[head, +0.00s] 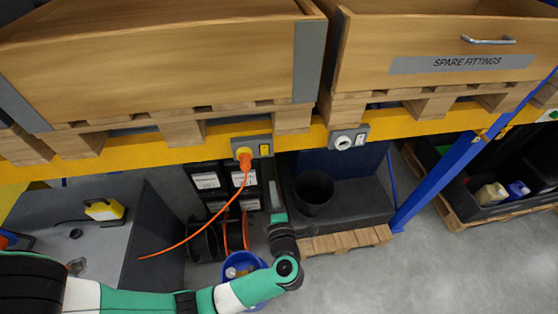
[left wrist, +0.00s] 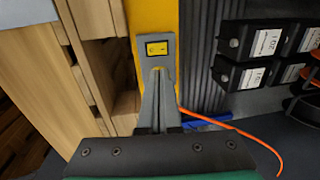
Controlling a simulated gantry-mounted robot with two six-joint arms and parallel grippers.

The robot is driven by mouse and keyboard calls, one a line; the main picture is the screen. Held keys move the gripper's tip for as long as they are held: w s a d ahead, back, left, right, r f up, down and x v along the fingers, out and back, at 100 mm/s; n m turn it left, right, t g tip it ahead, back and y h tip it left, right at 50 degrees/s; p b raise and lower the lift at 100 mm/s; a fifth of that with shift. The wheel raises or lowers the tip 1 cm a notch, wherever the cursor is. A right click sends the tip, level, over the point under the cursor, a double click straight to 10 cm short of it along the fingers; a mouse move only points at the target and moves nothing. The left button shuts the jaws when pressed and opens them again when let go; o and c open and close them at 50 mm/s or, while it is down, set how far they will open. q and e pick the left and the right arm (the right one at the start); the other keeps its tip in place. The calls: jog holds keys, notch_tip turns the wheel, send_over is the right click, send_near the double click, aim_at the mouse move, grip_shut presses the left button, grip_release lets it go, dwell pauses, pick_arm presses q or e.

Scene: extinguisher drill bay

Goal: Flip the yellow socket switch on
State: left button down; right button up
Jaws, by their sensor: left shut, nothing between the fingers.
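The yellow socket switch (head: 265,150) sits at the right side of a grey socket plate (head: 252,140) on the yellow beam. In the left wrist view the yellow switch (left wrist: 157,49) shows just beyond the fingertips. An orange plug (head: 245,160) sits in the socket's left side, with an orange cable hanging from it. My left gripper (head: 272,186) is shut and empty, below the socket, pointing up at it. In the left wrist view the shut fingers (left wrist: 157,76) cover the plate's near part. I cannot tell whether they touch it. My right gripper is out of view.
A second grey socket (head: 347,139) with a white round outlet is farther right on the beam (head: 200,153). Wooden crates on pallets overhang above. A black bucket (head: 313,190), a blue bucket (head: 243,262) and cable reels (head: 236,232) are below.

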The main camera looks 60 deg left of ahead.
pick_arm(q)
jog(key=shift+s+d+f, duration=0.15)
jog(key=shift+s+f, duration=0.25)
jog(key=shift+f, duration=0.1)
send_near(265, 154)
jog(key=x, duration=0.7)
